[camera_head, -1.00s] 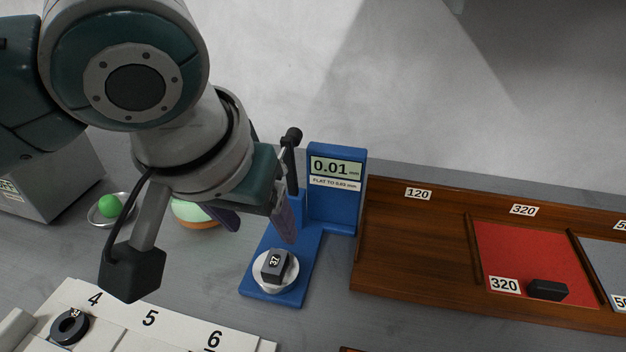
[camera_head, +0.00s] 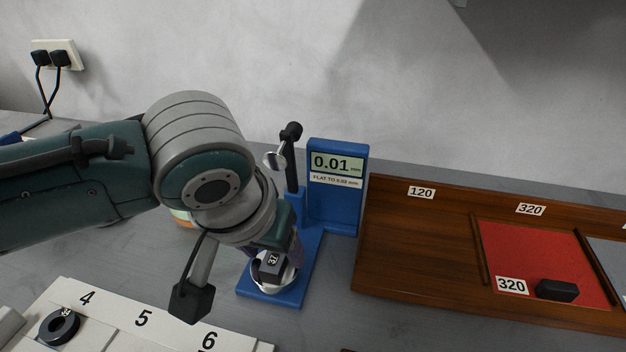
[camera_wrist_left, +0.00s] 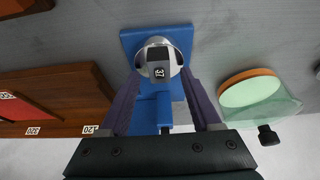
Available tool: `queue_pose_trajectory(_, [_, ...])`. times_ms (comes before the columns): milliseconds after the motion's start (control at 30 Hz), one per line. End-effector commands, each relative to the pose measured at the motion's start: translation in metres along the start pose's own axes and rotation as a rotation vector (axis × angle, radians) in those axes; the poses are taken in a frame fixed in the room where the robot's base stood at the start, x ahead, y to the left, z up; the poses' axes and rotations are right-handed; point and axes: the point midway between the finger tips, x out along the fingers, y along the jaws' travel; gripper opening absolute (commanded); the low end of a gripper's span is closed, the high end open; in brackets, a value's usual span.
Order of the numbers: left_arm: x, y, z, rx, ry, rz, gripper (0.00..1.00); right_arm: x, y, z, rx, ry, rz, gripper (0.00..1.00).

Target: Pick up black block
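A small dark block marked 37 (camera_head: 271,262) sits on the round pale stage of the blue gauge (camera_head: 334,205). It also shows in the left wrist view (camera_wrist_left: 159,66). My left gripper (camera_head: 279,254) is down at the stage, and its fingers partly hide the block in the head view. In the left wrist view, the two purple fingers (camera_wrist_left: 160,84) are apart, one on each side of the block. I cannot tell whether they touch it. Another black block (camera_head: 556,290) lies on the red 320 pad. My right gripper is not in view.
The gauge display reads 0.01 mm, and its post stands close behind my left gripper. A wooden tray (camera_head: 400,275) is to the right. A white numbered board (camera_head: 120,325) with a dark ring (camera_head: 59,327) is at the front left. A green-topped round pad (camera_wrist_left: 250,92) shows in the wrist view.

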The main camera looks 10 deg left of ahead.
Motion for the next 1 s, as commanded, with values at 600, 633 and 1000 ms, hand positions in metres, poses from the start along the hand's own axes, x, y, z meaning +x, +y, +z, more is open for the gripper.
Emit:
queue_pose_trajectory(600, [-0.0002,-0.0002,0.0002,0.0,-0.001,0.0,0.0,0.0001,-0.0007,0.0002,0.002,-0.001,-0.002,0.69])
queue_pose_trajectory(633, [-0.0002,-0.0002,0.0002,0.0,-0.001,0.0,0.0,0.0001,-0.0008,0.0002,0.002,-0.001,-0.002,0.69])
queue_pose_trajectory(1000, [-0.0009,-0.0001,-0.0003,-0.001,0.0,0.0,0.0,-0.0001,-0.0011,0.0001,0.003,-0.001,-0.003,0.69])
